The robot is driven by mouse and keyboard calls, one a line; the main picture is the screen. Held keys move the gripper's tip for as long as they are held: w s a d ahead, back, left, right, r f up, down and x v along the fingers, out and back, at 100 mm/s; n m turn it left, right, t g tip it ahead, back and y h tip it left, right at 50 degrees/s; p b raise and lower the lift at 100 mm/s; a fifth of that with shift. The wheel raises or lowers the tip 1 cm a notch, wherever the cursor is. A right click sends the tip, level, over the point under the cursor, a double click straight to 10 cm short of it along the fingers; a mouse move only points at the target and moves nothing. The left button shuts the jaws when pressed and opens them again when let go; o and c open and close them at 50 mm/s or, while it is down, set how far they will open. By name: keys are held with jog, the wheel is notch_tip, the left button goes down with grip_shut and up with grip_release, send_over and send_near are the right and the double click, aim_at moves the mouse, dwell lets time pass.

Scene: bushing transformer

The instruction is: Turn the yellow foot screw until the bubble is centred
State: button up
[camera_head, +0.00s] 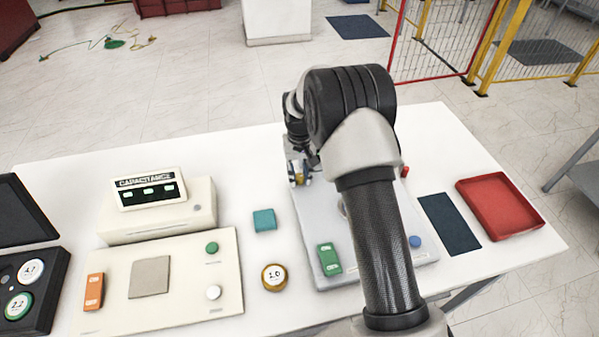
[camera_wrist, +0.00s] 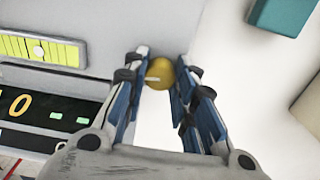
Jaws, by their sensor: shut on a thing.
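The yellow foot screw (camera_wrist: 160,72) is a round yellow knob between my fingertips in the wrist view. My gripper (camera_wrist: 158,84) is shut on it, with a blue-lined finger on either side. A yellow-green level vial (camera_wrist: 42,50) with dark marks lies to the left of the fingers, cut off by the frame's left edge. A small pale round spot, apparently the bubble, shows in it near a dark mark; whether it is centred I cannot tell. In the head view my gripper (camera_head: 298,172) is small and partly hidden at the grey plate's far left corner.
A dark display (camera_wrist: 45,110) sits below the vial. A teal block (camera_head: 264,220) stands left of the grey plate (camera_head: 305,235), with a gold weight (camera_head: 274,277) nearby. A green block (camera_head: 328,260) sits on the plate. A red tray (camera_head: 500,205) lies at right.

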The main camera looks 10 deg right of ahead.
aim_at(300, 176)
jog(key=m, duration=0.6)
jog(key=shift+p, duration=0.4)
jog(key=shift+m, duration=0.3)
jog(key=o, duration=1.1)
notch_tip(300, 176, up, 12)
jog(key=shift+r, duration=0.1)
dwell(0.3)
